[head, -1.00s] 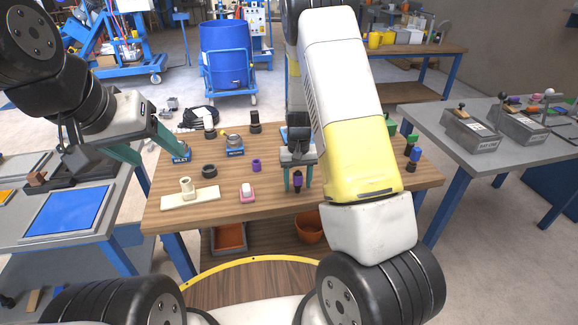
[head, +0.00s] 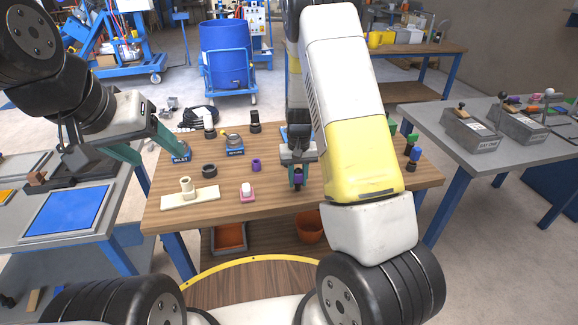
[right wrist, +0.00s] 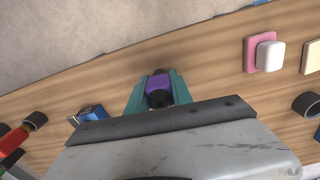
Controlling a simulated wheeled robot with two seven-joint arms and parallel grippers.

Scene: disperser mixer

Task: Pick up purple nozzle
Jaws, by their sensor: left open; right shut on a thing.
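The purple nozzle (head: 298,182), purple with a dark end, is upright near the front of the wooden table. My right gripper (head: 298,174) points down and is shut on it. In the right wrist view the purple nozzle (right wrist: 158,81) sits between the two teal fingers of the right gripper (right wrist: 156,95), both against its sides. I cannot tell whether its lower end touches the table. My left gripper (head: 156,152) is open and empty, above the table's left edge.
The wooden table (head: 300,207) also holds a small purple ring (head: 256,165), a pink block with a white top (head: 247,191), a black ring (head: 209,171) and a cream plate with a post (head: 204,197). A green-topped piece (head: 412,139) stands at the right.

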